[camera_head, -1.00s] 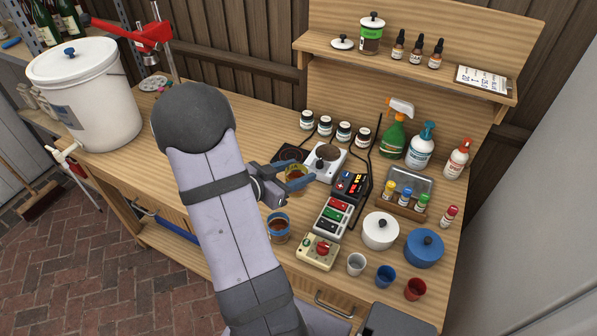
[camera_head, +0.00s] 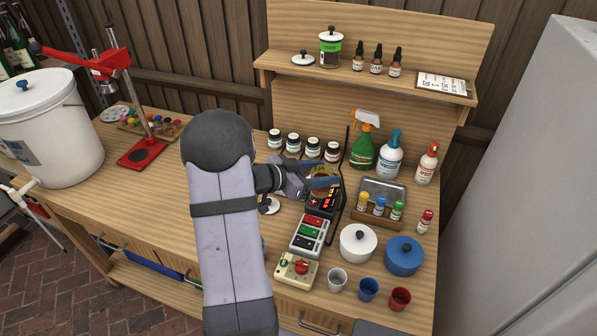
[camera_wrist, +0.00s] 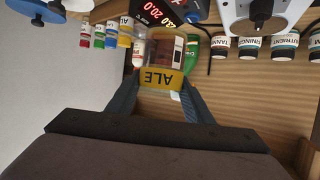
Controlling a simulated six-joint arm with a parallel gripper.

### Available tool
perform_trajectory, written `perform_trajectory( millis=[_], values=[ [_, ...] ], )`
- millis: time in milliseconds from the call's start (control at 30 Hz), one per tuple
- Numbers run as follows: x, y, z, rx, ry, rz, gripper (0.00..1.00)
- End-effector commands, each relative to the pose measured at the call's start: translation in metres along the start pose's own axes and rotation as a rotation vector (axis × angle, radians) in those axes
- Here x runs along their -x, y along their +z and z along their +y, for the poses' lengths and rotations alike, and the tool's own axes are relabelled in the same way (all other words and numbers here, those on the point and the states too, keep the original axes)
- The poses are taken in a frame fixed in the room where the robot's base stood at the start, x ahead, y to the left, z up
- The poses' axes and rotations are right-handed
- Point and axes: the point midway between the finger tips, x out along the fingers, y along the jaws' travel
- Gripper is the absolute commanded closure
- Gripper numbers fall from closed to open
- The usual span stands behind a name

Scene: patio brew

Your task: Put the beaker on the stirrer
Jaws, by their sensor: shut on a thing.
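The beaker (camera_wrist: 162,52) is clear, with a yellow ALE label and a reddish-amber liquid. My gripper (camera_head: 322,184) is shut on it, one finger on each side. The beaker (camera_head: 321,174) shows partly behind my fingers in the head view, near the back of the controller; its height above the bench is unclear. The white stirrer (camera_wrist: 237,17) is at the top right of the wrist view, cut by the frame edge and apart from the beaker in the picture. In the head view my arm and gripper hide most of it.
The controller with red digits (camera_head: 321,203) is close to the gripper. Small jars (camera_head: 313,147) line the back; a green spray bottle (camera_head: 362,152) and a case of small bottles (camera_head: 381,203) are at the right. The bench left of my arm has clear room.

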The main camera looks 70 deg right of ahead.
Motion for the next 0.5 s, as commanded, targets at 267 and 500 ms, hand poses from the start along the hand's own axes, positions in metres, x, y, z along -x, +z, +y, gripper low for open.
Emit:
perform_trajectory(
  millis=[267, 500],
  values=[
    [-0.021, -0.040, -0.059, 0.024, -0.069, 0.003, 0.82],
    [-0.013, -0.071, -0.116, 0.080, -0.202, 0.002, 0.82]
  ],
)
